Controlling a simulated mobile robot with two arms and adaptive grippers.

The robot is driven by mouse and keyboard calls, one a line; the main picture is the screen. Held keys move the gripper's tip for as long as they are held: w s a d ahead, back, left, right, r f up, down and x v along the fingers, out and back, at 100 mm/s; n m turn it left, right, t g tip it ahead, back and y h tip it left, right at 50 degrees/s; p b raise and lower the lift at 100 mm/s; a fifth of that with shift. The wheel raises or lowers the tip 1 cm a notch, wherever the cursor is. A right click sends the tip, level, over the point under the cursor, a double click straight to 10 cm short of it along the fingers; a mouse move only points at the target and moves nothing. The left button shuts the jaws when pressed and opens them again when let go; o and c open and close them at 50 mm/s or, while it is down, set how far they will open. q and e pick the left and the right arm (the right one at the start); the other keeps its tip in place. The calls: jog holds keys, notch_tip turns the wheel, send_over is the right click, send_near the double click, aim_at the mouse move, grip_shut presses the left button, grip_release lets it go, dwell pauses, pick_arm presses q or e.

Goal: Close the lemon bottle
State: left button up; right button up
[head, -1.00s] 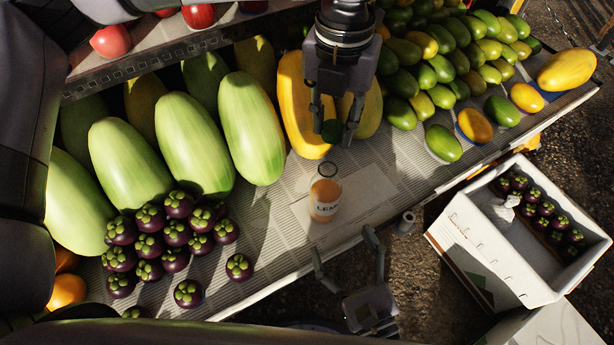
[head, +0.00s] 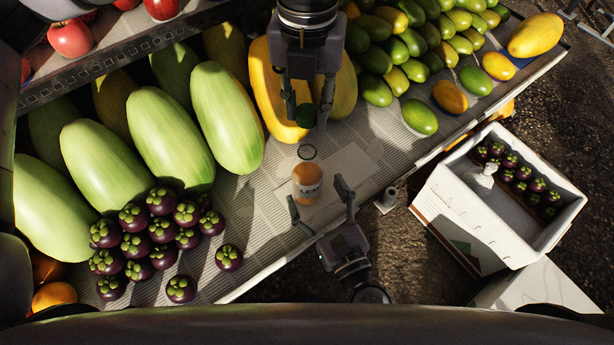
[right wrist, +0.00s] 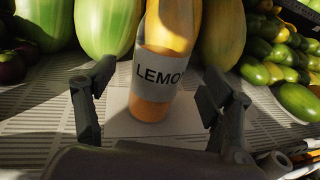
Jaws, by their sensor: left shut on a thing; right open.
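The lemon bottle (head: 306,184) stands upright on the newspaper-lined stall top, with an uncovered ring-like mouth and a "LEMON" label. It also shows in the right wrist view (right wrist: 154,80), between the fingers; its top is cut off there. My left gripper (head: 305,113) points down above and behind the bottle, shut on a dark green round cap (head: 305,116). The cap is apart from the bottle's mouth. My right gripper (head: 319,203) is open at the bottle's near side, its fingers spread to either side of the bottle's lower part; I see no contact.
Several large green melons (head: 171,137) and yellow ones (head: 268,92) stand behind. Mangosteens (head: 150,238) lie at left and mangoes (head: 418,115) at right. A white crate (head: 440,218) stands beyond the stall's right edge. A small cup-like item (head: 389,198) is at the front edge.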

aim_at(307, 127)
jog(key=shift+x, duration=2.55)
jog(key=shift+c, duration=0.2)
jog(key=c, duration=1.7)
pick_arm(q)
jog(key=shift+f, duration=2.5)
pick_arm(e)
grip_shut()
